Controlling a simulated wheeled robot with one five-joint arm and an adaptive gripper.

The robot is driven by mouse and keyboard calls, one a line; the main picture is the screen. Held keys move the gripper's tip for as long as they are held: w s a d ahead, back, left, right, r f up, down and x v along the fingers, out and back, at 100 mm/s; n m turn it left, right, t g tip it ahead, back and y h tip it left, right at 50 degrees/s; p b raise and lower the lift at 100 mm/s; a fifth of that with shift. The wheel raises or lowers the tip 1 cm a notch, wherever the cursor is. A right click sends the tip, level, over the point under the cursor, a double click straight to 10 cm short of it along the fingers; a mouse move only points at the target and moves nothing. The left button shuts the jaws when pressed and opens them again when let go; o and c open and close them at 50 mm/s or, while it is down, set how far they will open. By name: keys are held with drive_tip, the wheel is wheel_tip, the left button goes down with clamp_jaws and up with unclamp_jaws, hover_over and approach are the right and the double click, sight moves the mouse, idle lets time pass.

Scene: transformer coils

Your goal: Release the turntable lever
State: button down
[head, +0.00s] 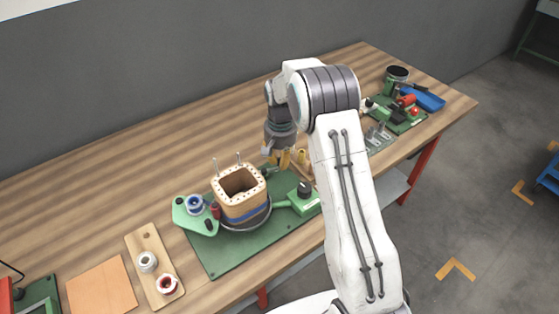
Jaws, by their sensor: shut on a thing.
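The turntable (243,222) sits on a green base plate (218,262) on the wooden bench. It carries a square, hollow wooden coil former (240,207) with a blue band and two upright pins. My gripper (271,154) is low behind the former's right rear corner. It is shut on what appears to be the turntable lever (269,170), a small piece just behind the former. The gripped part is mostly hidden by the fingers and the view is small.
A green unit with a black knob (304,189) stands right of the turntable. A green bracket with a blue spool (194,205) stands left. A wooden board with spools (152,265) lies front left. Tools and a blue tray (428,98) fill the bench's far right.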

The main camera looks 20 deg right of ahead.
drive_tip(key=shift+s+f, duration=0.15)
idle(0.4)
drive_tip(key=c, duration=1.2)
unclamp_jaws()
drive_tip(key=shift+c, duration=0.2)
drive_tip(key=shift+r, duration=0.2)
wheel_tip(320, 180, up, 12)
drive_tip(key=shift+f, duration=0.1)
